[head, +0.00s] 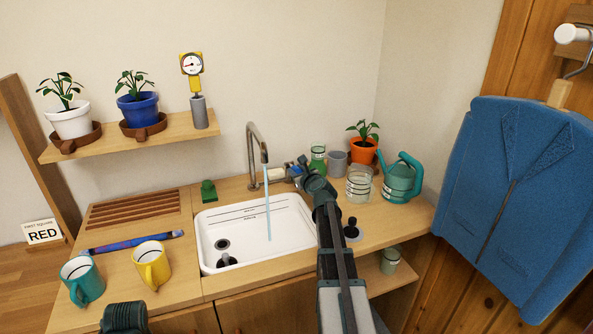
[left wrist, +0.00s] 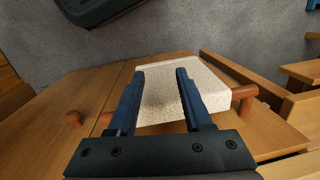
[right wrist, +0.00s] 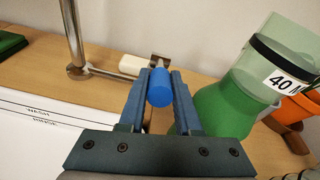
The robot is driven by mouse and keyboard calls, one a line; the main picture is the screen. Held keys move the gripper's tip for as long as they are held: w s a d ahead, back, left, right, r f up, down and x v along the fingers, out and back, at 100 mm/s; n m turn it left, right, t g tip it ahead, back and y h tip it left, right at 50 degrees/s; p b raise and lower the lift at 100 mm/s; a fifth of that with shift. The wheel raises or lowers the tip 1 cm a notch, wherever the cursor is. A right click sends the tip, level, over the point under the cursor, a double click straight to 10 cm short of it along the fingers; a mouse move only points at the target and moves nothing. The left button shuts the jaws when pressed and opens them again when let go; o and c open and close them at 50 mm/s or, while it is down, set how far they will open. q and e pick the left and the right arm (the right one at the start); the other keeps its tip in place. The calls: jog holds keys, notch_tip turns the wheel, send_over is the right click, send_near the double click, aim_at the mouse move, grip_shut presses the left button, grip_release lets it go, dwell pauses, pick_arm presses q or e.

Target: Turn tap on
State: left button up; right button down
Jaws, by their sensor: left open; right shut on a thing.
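The metal tap (head: 251,150) stands at the back of the white sink (head: 210,240). A pale blue stream of water (head: 268,210) falls from its spout into the basin. My right gripper (head: 299,171) is at the tap's right side. In the right wrist view, the right gripper is shut on a blue cylindrical tap handle (right wrist: 160,88). The gripper and arm partly hide the handle in the head view. My left gripper (left wrist: 160,74) is open, with a speckled cream cloth (left wrist: 170,95) beyond and between its fingers; I cannot tell whether they touch.
A glass jar (head: 359,186), a teal watering can (head: 400,180) and an orange plant pot (head: 363,151) stand right of my right gripper. Teal (head: 82,281) and yellow (head: 151,266) mugs stand left of the sink. A blue jacket (head: 520,190) hangs at the right.

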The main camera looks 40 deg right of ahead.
jog(key=c, duration=0.9)
grip_release()
jog(key=p+v, duration=0.3)
jog(key=v, duration=1)
jog(key=shift+s, duration=0.45)
jog(key=shift+a, duration=0.1)
